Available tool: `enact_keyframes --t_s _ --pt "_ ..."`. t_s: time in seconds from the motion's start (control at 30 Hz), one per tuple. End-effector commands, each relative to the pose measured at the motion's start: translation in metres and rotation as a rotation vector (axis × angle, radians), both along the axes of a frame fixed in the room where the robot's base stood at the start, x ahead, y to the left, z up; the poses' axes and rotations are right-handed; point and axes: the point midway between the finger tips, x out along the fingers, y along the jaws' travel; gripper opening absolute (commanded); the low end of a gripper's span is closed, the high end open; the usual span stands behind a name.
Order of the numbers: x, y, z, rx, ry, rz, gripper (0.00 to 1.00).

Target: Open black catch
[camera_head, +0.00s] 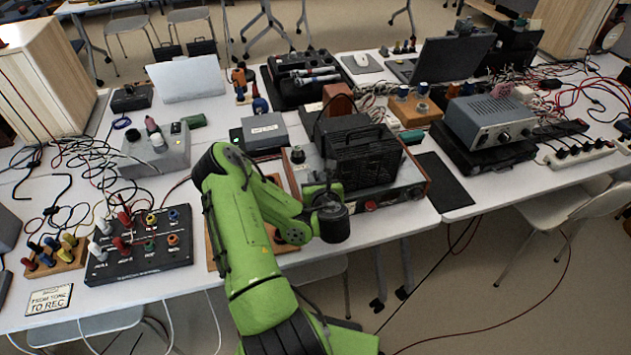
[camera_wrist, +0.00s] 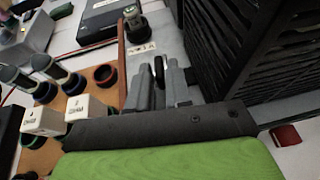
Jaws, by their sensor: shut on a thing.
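My gripper (camera_wrist: 158,68) shows its two grey fingers in the middle of the wrist view, shut on a small, thin black piece with a pale edge, which looks like the black catch (camera_wrist: 158,72). The fingers hide most of it. They stand just left of a black slatted box (camera_wrist: 250,40). In the head view the same black box (camera_head: 368,150) stands upright on a wood-sided grey device (camera_head: 405,190). My green arm reaches up to its front left, and the catch cannot be made out there.
Left of my fingers, a wooden board (camera_wrist: 40,155) bears posts and white labelled blocks (camera_wrist: 42,120). A dark post (camera_wrist: 135,25) stands just beyond the fingers. A black jack panel (camera_head: 140,255) and loose cables lie left on the table. A flat black mat (camera_head: 443,180) lies right.

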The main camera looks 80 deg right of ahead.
Motion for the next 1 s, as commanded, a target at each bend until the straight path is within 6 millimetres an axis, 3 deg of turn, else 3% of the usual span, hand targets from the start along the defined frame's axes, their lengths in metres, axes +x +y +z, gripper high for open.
enact_keyframes --t_s 0.67,0.7,0.77,1.0 --pt "-0.0006 -0.0016 0.0014 -0.004 -0.001 0.062 0.00" --pt "-0.0006 -0.0016 0.0014 -0.005 -0.002 0.062 0.24" --pt "-0.0005 -0.0016 0.0013 -0.004 -0.001 0.062 0.33" --pt "-0.0005 -0.0011 0.0009 -0.002 -0.001 0.062 0.36"
